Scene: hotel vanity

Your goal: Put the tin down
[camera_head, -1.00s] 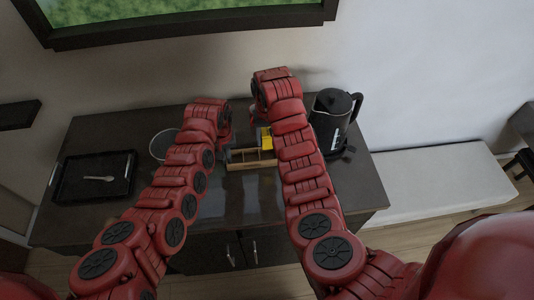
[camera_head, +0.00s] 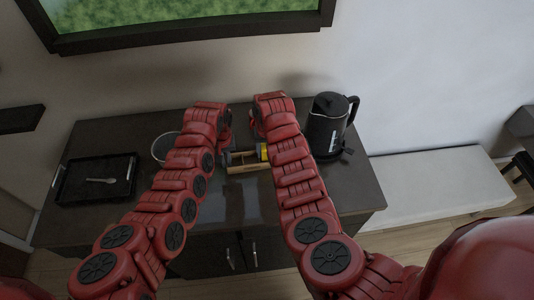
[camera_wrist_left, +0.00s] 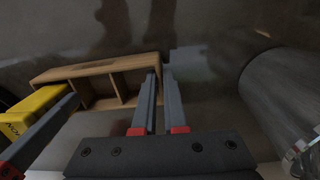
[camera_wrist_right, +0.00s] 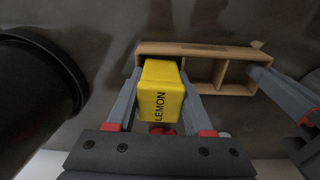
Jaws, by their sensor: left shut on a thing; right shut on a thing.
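The yellow tin (camera_wrist_right: 162,92), lettered LEMON, is between the fingers of my right gripper (camera_wrist_right: 160,85), which is shut on it. The tin is at the left compartment of the wooden box (camera_wrist_right: 205,50) in the right wrist view; I cannot tell whether its base touches the box floor. It also shows in the head view (camera_head: 262,151) and at the left of the left wrist view (camera_wrist_left: 35,108). My left gripper (camera_wrist_left: 160,73) is shut on the end wall of the box, with one finger on each side. The other compartments look empty.
A black kettle (camera_head: 328,126) stands close to the right of my right arm. A grey cylindrical container (camera_wrist_left: 285,95) stands beside my left gripper. A black tray (camera_head: 72,183) with a spoon (camera_head: 100,181) lies at the left. The dark counter's front (camera_head: 235,205) is clear.

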